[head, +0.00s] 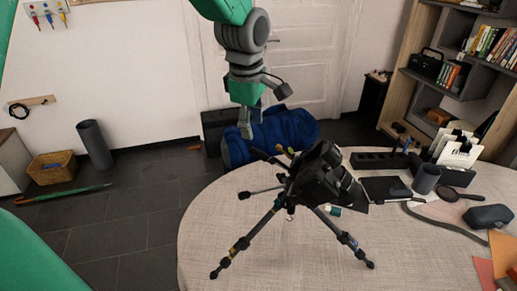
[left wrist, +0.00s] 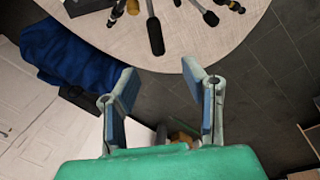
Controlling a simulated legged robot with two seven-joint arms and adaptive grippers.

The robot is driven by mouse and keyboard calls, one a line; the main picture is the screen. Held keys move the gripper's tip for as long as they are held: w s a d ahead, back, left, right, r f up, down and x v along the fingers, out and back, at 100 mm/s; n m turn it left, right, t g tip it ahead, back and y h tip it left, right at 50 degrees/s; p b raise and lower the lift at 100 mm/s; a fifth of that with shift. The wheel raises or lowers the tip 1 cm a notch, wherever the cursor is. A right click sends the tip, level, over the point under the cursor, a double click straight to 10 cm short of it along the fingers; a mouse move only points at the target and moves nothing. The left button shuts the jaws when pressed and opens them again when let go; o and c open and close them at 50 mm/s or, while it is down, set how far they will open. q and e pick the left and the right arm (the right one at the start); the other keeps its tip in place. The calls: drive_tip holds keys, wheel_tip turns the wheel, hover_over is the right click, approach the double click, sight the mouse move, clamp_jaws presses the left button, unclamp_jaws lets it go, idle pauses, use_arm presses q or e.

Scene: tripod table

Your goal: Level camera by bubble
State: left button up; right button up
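A black camera (head: 325,178) sits on a tripod (head: 262,222) with spread legs, standing on the round table (head: 215,215). The camera looks tilted. A dark handle (head: 266,158) sticks out to the left of the tripod head. The bubble level is too small to make out. My left gripper (head: 250,130) hangs above and left of the camera, apart from it. In the left wrist view its two fingers (left wrist: 160,80) are spread with nothing between them. Dark handle-like parts (left wrist: 155,36) show beyond them at the table edge. My right gripper is not in view.
On the table's right are a dark cup (head: 426,179), a black case (head: 489,216), a magnifier (head: 448,193) and a card holder (head: 456,176). A blue bag (head: 285,131) lies on the floor behind the table. The floor to the left is mostly free.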

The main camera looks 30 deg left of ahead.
sight(257, 150)
use_arm(q)
drive_tip(key=f, duration=0.2)
drive_tip(key=w+f, duration=0.1)
drive_tip(key=f, duration=0.2)
drive_tip(key=w+f, duration=0.1)
drive_tip(key=f, duration=0.2)
drive_tip(key=shift+d+f, duration=0.15)
drive_tip(key=shift+d, duration=0.1)
drive_tip(key=shift+d+f, duration=0.15)
drive_tip(key=shift+f, duration=0.45)
drive_tip(key=shift+w+a+f, duration=0.1)
drive_tip(key=shift+a, duration=0.35)
clamp_jaws()
